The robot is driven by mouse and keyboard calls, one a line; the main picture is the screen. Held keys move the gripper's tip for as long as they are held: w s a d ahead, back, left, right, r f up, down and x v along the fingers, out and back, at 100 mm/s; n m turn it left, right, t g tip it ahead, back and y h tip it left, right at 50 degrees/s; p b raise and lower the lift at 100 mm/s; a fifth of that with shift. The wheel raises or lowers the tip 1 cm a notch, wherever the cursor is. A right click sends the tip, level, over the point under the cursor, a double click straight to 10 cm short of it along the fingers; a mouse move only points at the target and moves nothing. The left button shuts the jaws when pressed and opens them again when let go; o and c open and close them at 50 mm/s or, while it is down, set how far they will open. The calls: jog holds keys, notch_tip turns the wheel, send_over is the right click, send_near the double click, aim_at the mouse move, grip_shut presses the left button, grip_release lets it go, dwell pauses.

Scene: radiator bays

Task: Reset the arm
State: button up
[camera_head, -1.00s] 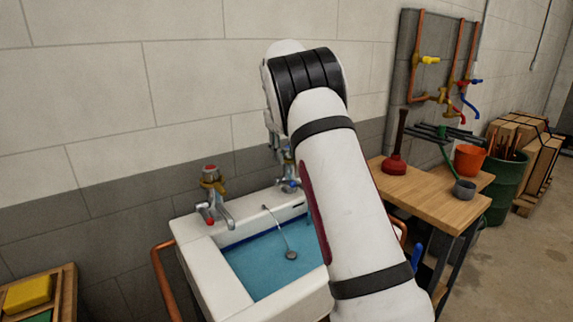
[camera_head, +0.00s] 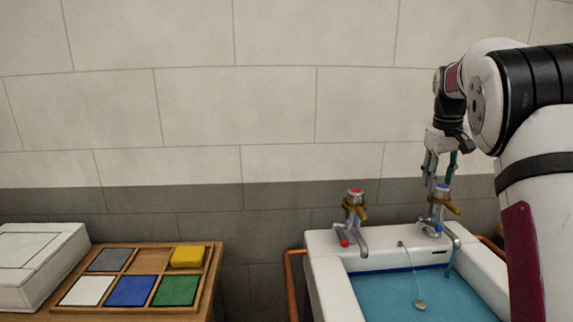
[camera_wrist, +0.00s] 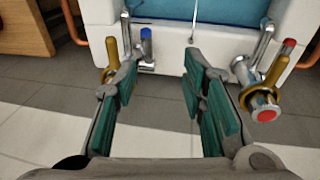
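My gripper (camera_head: 440,170) hangs fingers down above the blue-marked tap (camera_head: 442,205) in the head view, in front of the wall. In the wrist view its green-padded fingers (camera_wrist: 163,90) stand apart with nothing between them. My arm is bent at the right of the head view. It hides part of the basin's right side.
The white basin (camera_head: 328,245) holds blue water (camera_head: 385,295) and a plug on a chain (camera_head: 420,304). Copper pipe (camera_head: 291,285) runs beside it. The wall above is bare.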

jog(key=s+a+r+t+p, duration=0.1)
jog(key=s+a+r, duration=0.35)
jog(key=s, duration=0.25)
jog(key=s+a+r+y+p, duration=0.1)
jog(key=s+a+r+p, duration=0.15)
jog(key=s+a, duration=0.35)
jog(key=s+a+r+t, duration=0.1)
jog(key=s+a+r, duration=0.25)
jog(key=s, duration=0.45)
jog(key=s+a+f+p, duration=0.2)
jog(key=s+a, duration=0.2)
jog(key=s, duration=0.7)
jog(key=s+a+f+p, duration=0.2)
jog(key=s+a, duration=0.2)
jog(key=s, duration=0.8)
jog(key=shift+a+f+m+t+y, duration=0.15)
jog(key=shift+f+m+t+y, duration=0.15)
jog(key=shift+f+m+t, duration=0.1)
jog(key=shift+r, duration=0.1)
dwell(3.1)
